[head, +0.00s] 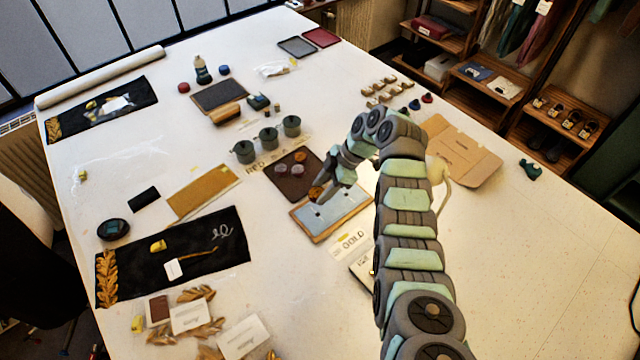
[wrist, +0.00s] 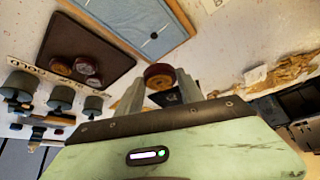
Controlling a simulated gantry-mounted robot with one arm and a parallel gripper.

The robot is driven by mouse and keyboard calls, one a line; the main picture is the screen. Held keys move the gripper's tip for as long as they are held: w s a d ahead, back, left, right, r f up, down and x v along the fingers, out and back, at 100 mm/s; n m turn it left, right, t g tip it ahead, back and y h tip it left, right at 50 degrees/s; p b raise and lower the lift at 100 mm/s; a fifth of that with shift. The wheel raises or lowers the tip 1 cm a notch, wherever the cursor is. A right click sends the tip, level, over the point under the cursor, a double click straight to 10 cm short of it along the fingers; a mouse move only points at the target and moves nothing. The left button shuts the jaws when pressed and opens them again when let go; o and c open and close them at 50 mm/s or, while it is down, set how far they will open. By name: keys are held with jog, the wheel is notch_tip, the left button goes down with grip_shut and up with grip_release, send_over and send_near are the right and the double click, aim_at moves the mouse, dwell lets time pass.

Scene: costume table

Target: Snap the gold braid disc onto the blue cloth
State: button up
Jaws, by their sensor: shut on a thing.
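My gripper (head: 317,190) is shut on the gold braid disc (head: 315,193), a small round piece with a gold-brown face. In the wrist view the disc (wrist: 159,77) shows a dark red rim and sits between the two fingertips (wrist: 158,88). The blue cloth (head: 345,207) lies flat on a wood-edged board, with small dark marks on it. It also shows at the top of the wrist view (wrist: 125,18). In the head view the disc appears near the cloth's upper left edge; its height above the board is hard to tell.
A dark brown mat (head: 292,184) with a few other round discs lies just left of the board. Several grey-green pots (head: 267,138) stand behind it.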

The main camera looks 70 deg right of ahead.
jog(key=shift+a+f+b, duration=0.1)
jog(key=shift+f+b, duration=0.2)
jog(key=shift+f, duration=0.9)
jog(key=b, duration=0.3)
send_over(317, 214)
jog(key=s, duration=0.1)
jog(key=f, duration=0.4)
jog(key=shift+s+d+f, duration=0.1)
jog(key=shift+d+f, duration=0.05)
jog(key=shift+d, duration=0.2)
notch_tip(317, 214, down, 2)
jog(key=b, duration=0.2)
jog(key=shift+b, duration=0.3)
jog(key=shift+s+d+b, duration=0.1)
jog(key=shift+s+b, duration=0.05)
jog(key=shift+b, duration=0.45)
jog(key=shift+f+b, duration=0.6)
jog(key=shift+b, duration=0.1)
jog(key=o, duration=1.8)
